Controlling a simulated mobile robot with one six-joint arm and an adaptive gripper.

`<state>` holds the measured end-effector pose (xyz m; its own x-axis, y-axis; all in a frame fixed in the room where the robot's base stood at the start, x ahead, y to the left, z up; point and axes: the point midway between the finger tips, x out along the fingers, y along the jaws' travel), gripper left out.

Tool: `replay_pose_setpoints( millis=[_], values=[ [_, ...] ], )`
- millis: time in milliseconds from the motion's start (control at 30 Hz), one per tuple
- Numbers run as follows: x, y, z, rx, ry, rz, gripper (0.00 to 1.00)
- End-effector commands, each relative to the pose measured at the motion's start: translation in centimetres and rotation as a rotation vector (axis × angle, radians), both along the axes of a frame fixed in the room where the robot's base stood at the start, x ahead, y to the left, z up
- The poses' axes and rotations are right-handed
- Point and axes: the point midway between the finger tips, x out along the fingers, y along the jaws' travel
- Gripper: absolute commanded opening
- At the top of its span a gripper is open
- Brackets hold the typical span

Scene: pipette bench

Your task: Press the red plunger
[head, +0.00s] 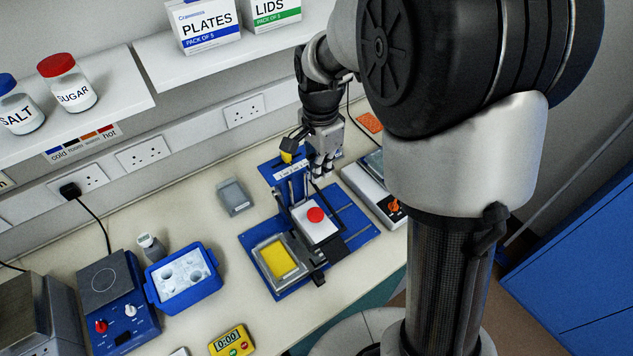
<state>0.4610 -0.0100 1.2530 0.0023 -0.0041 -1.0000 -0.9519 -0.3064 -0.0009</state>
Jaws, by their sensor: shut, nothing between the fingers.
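The red plunger (315,214) is a round red cap on top of a white block (312,228). The block is part of a blue pipette station (358,239) on the bench. My gripper (322,174) is shut and empty, pointing down. In the picture it is just above the red plunger and appears apart from it, behind it near the station's upright. How high it is over the plunger is hard to tell. Its fingertips are small and partly overlap the station's dark parts.
A yellow plate (274,260) sits in a grey holder at the station's front left. A white device with an orange knob (375,195) stands close on the right. A blue ice box (185,303), a hotplate (115,311) and a timer (231,341) are left. Shelves (90,88) hang above.

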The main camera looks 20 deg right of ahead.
Motion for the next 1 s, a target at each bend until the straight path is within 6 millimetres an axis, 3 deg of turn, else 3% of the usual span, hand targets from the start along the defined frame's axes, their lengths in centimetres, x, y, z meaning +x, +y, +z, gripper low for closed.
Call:
replay_pose_setpoints(
  millis=[367,800,1000],
  values=[
    [0.0,0.0,-0.9,0.000,0.000,0.002,0.00],
    [-0.1,0.0,-9.6,0.000,0.003,0.002,0.00],
    [0.0,-0.1,-12.7,0.000,0.001,0.002,0.00]
  ],
)
